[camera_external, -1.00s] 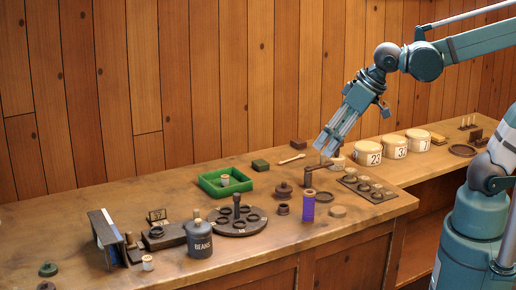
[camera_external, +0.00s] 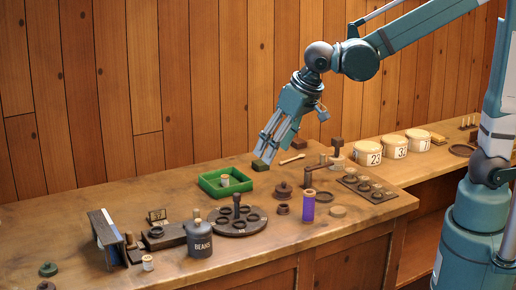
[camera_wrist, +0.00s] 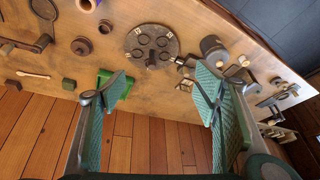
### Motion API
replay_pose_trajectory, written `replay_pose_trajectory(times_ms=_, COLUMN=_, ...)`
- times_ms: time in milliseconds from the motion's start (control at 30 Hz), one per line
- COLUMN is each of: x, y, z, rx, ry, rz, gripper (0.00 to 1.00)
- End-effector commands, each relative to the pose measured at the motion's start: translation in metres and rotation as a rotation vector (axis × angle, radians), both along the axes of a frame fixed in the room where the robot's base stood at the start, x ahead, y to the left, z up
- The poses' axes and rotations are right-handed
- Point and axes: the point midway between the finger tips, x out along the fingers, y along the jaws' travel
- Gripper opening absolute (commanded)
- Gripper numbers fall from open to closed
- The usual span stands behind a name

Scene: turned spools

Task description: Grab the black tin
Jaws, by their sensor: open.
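The black tin (camera_external: 200,240) is a dark canister lettered BEANS with a tan cork-like knob on top. It stands upright near the front left of the bench, beside the round dark tray. In the wrist view it appears as a dark round shape (camera_wrist: 212,46) just beyond the right finger.
The round dark tray (camera_external: 250,227) with a central post is right of the tin. A green tray (camera_external: 208,185) holding a spool lies behind it. A purple spool (camera_external: 308,208) stands at the right.

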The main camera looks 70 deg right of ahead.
Motion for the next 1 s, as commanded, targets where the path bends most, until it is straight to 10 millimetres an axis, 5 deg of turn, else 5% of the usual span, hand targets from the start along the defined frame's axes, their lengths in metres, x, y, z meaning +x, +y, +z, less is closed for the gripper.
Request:
replay_pose_trajectory(times_ms=467, x=0.067, y=0.047, z=-0.033, rx=-0.001, ry=0.033, rz=-0.109, gripper=0.61)
replay_pose_trajectory(times_ms=1000, x=0.129, y=0.105, z=-0.093, rx=-0.014, ry=0.054, rz=-0.239, gripper=0.61)
